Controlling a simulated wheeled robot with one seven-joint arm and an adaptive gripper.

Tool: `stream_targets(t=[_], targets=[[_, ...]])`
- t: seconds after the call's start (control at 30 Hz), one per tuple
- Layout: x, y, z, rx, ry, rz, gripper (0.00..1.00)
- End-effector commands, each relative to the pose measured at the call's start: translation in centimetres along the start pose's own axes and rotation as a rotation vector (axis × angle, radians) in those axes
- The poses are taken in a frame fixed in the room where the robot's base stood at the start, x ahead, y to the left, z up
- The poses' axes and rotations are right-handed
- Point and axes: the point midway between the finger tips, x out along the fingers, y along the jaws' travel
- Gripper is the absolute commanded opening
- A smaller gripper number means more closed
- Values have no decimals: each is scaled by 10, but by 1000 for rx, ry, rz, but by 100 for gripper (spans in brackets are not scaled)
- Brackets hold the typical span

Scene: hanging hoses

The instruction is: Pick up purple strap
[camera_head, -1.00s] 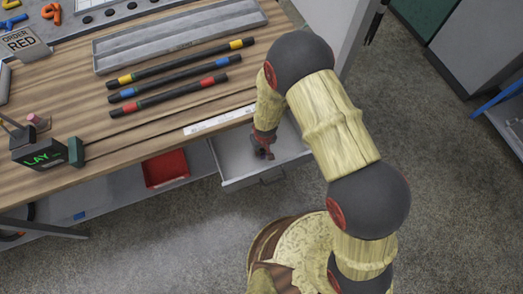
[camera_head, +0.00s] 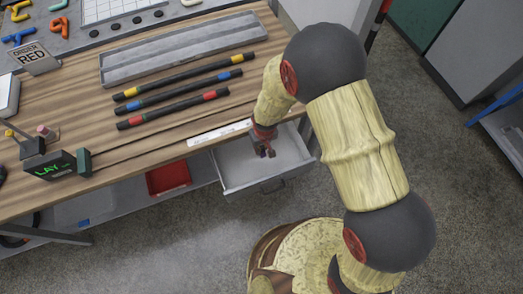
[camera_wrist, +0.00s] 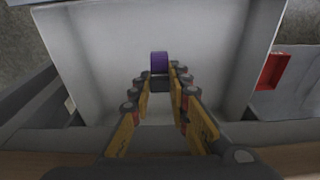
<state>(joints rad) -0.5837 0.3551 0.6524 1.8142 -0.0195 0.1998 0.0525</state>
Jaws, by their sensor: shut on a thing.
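The purple strap (camera_wrist: 159,62) shows in the wrist view as a small purple piece between my fingertips. My gripper (camera_wrist: 159,80) is shut on it, with one finger on each side. The light grey drawer (camera_wrist: 100,60) lies behind and around the strap in that view, and its inside looks otherwise empty. In the head view my gripper (camera_head: 266,152) is over the open drawer (camera_head: 235,172). The strap is too small to make out clearly there. I cannot tell whether it touches the drawer floor.
A red bin (camera_head: 168,178) sits left of the drawer. The floor in front is clear.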

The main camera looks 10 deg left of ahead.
Motion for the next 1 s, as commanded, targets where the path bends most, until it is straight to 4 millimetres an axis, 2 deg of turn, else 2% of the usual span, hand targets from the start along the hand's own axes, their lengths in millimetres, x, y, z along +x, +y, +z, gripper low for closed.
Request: stream_targets(t=[0.03,0.27,0.47,0.73,0.9,1.0], targets=[[-15,0,-3,0,3,0,0],[-58,0,-8,0,3,0,0],[-60,0,37,0,-2,0,0],[-69,0,114,-1,-2,0,0],[-70,0,143,-1,1,0,0],[-72,0,154,-2,2,0,0]])
